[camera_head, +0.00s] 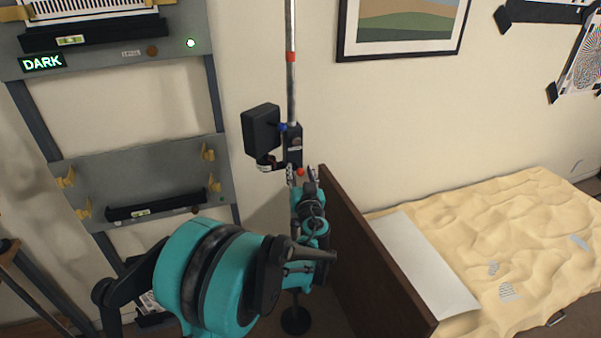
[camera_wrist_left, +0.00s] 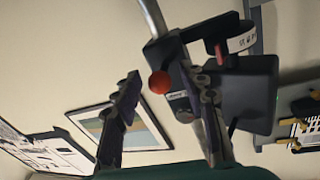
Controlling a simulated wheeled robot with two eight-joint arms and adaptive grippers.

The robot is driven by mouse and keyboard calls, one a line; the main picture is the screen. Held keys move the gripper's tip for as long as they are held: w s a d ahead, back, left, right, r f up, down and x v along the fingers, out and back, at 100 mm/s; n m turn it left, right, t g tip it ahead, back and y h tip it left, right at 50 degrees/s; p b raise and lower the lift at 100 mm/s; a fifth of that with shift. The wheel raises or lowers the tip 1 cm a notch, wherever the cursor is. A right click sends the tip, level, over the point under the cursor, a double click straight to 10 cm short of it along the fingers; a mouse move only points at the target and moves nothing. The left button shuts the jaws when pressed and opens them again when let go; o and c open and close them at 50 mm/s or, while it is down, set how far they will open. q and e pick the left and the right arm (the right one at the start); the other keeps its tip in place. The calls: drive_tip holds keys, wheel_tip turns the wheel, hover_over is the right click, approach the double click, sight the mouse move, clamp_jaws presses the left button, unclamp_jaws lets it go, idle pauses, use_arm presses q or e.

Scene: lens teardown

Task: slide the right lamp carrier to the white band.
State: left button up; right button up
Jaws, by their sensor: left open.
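One dark lamp carrier (camera_head: 293,146) sits on an upright metal pole (camera_head: 291,90) in the head view, with a black box-shaped lamp (camera_head: 261,130) on its left. A red ball knob (camera_head: 300,172) is at its lower end. My left gripper (camera_head: 303,176) is just below the carrier, pointing up. The left wrist view shows its fingers (camera_wrist_left: 165,95) apart, with the red knob (camera_wrist_left: 159,82) appearing between them and the carrier (camera_wrist_left: 172,62) beyond. The right finger overlaps the carrier; I cannot tell whether it touches. The pole has a red band (camera_head: 291,57); I see no white band. My right gripper is out of view.
A brown board (camera_head: 375,260) stands right of my left arm, beside a sand-coloured lumpy surface (camera_head: 520,240) with a white sheet (camera_head: 425,265). A grey rack (camera_head: 140,170) with a DARK sign (camera_head: 43,62) stands at left. A framed picture (camera_head: 400,25) hangs behind.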

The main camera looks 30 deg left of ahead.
use_arm(q)
drive_tip(key=v, duration=1.1)
drive_tip(key=shift+s+d, duration=0.25)
drive_tip(key=shift+d, duration=0.05)
drive_tip(key=s+d+f+m+g+h, duration=0.1)
drive_tip(key=s+f+g+h, duration=0.2)
drive_tip(key=s+f+g, duration=0.35)
drive_tip(key=s+d+f+m+h, duration=0.3)
drive_tip(key=s+d+h, duration=0.5)
drive_tip(key=s+d, duration=0.4)
drive_tip(key=shift+s+d+f+m+g, duration=0.25)
drive_tip(key=shift+s+d+m+g, duration=0.15)
drive_tip(key=shift+d+m, duration=0.3)
drive_tip(key=shift+o, duration=0.4)
idle(0.3)
